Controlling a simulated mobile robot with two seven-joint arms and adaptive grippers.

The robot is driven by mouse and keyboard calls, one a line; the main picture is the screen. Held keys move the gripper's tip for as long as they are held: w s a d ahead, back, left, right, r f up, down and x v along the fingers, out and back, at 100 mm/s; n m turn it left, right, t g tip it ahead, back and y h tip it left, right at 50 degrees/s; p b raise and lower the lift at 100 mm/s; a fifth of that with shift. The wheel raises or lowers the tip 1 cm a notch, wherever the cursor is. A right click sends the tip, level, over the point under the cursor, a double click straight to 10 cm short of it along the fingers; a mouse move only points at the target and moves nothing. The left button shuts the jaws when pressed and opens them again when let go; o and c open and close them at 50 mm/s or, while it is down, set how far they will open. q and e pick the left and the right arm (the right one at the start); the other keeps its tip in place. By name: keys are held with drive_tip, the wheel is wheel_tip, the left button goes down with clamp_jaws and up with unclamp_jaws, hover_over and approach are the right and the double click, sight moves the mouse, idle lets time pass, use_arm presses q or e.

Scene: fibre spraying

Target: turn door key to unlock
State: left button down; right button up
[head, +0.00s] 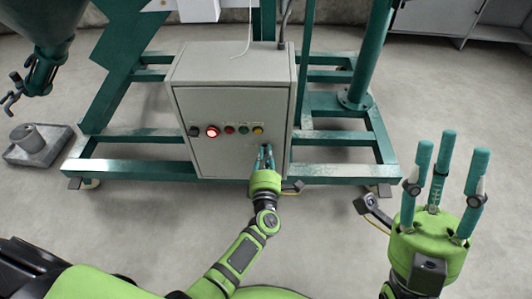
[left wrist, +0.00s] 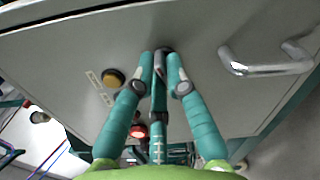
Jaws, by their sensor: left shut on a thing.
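The grey control cabinet (head: 230,125) stands on the green frame, its door closed. My left gripper (head: 266,152) is at the right side of the door, below the yellow button. In the left wrist view its fingertips (left wrist: 161,62) come together on the small dark door key (left wrist: 164,49) at the door face. The key is mostly hidden between the fingers, so its angle cannot be told. My right gripper (head: 450,150) is open and empty, raised at the right, away from the cabinet.
A row of buttons with a lit red lamp (head: 212,131) and a yellow button (head: 257,131) lies across the door. A chrome handle (left wrist: 268,66) is beside the key. Green frame beams (head: 345,170) surround the cabinet; the floor in front is open.

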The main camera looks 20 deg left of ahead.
idle(0.4)
use_arm(q)
drive_tip(key=c, duration=1.2)
unclamp_jaws()
drive_tip(key=shift+c, duration=0.2)
drive_tip(key=v, duration=1.2)
